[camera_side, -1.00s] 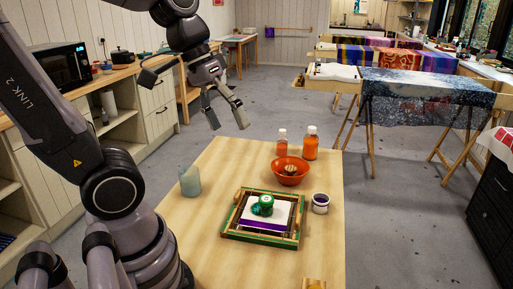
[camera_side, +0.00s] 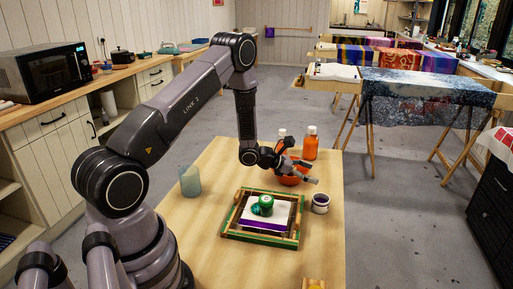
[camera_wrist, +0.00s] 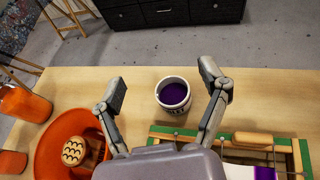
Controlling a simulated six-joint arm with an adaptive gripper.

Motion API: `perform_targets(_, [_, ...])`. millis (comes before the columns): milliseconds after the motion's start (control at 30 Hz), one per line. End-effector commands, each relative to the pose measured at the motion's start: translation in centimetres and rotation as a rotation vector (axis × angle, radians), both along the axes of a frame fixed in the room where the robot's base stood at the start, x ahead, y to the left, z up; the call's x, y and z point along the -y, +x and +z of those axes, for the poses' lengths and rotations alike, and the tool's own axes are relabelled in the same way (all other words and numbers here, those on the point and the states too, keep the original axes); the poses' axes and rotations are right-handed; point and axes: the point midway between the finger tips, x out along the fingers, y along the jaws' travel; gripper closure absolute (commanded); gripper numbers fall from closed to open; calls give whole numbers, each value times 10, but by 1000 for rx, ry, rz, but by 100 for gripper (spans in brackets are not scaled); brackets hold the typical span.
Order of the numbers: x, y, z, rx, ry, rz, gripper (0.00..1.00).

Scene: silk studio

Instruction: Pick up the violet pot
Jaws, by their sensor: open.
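The violet pot (camera_side: 320,203) is a small white cup with violet contents. It stands upright on the table, right of the wooden frame. In the wrist view the pot (camera_wrist: 173,94) sits between my two spread fingers, a little ahead of them, with its violet inside showing from above. My gripper (camera_wrist: 164,88) is open and empty. In the side view my gripper (camera_side: 312,174) is above and slightly behind the pot, over the orange bowl, and does not touch the pot.
The orange bowl (camera_wrist: 52,145) holds a patterned stamp (camera_wrist: 75,151), close to my left finger. Orange bottles (camera_side: 311,143) stand behind. A pale glass (camera_side: 190,181) stands at left.

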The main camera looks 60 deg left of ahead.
Motion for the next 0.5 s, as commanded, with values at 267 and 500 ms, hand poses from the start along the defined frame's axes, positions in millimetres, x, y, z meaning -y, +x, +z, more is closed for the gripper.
perform_targets(267, [-2,-1,-52,-9,-7,14,25])
perform_targets(500, [1,4,-86,-4,-3,10,25])
